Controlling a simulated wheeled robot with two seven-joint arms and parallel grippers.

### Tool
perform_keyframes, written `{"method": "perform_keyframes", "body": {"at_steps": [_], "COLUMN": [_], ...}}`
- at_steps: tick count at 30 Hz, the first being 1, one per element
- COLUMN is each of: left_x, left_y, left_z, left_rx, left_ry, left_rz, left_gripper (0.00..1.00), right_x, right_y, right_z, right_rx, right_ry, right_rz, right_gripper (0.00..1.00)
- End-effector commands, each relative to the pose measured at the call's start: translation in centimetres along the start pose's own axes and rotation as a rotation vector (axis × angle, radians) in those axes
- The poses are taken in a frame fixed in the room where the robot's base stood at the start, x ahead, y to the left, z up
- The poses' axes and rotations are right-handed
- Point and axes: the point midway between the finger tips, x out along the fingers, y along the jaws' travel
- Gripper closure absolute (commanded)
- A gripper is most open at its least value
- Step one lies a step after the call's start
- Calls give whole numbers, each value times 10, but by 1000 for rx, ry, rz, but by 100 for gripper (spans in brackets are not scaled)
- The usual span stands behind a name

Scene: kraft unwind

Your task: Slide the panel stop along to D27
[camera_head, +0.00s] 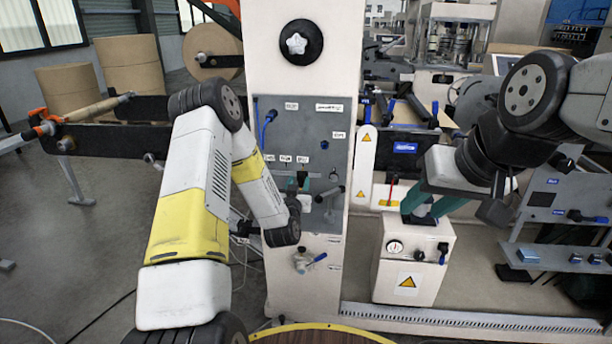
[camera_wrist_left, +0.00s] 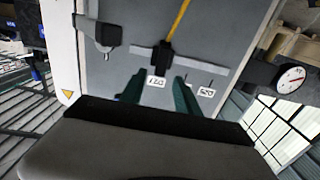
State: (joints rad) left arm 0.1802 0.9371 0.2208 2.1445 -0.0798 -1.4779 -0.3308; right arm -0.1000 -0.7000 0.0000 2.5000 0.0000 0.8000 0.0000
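The panel stop is a small dark block (camera_wrist_left: 163,56) on a grey horizontal rail (camera_wrist_left: 208,66) on the grey panel (camera_head: 322,138); a yellow strip runs from it in the left wrist view. White labels (camera_wrist_left: 155,81) sit beside the rail; I cannot read D27 with certainty. My left gripper (camera_wrist_left: 160,86) is open, its two green fingers apart on either side of one label, pointing toward the stop. I cannot tell whether they touch it. In the head view my left arm hides part of the rail. My right gripper (camera_head: 424,212) has its green fingers apart, away from the panel.
A grey cylindrical handle (camera_head: 330,193) projects right of the stop. A blue-handled valve (camera_head: 306,262) is lower on the panel column. A white box with a gauge (camera_head: 410,262) stands under my right gripper. A round tabletop edge (camera_head: 320,328) is in front.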

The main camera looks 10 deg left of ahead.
Motion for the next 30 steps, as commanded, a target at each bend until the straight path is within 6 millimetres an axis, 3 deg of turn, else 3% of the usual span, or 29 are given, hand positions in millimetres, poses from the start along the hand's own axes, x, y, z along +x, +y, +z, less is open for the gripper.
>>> {"method": "perform_keyframes", "body": {"at_steps": [3,8,20,25,30], "left_x": [-21,-37,-41,-34,-37], "left_y": [0,0,0,3,7], "left_z": [0,0,-2,-26,-73], "left_rx": [1,1,1,12,33], "left_ry": [-2,-1,-1,-48,-178], "left_rz": [1,0,1,35,94], "left_gripper": [62,62,62,62,62], "right_x": [0,0,0,0,0], "right_y": [0,0,0,0,0], "right_z": [0,0,0,0,0], "right_rx": [0,0,0,0,0], "right_ry": [0,0,0,0,0], "right_rz": [0,0,0,0,0], "right_gripper": [60,60,60,60,60]}}
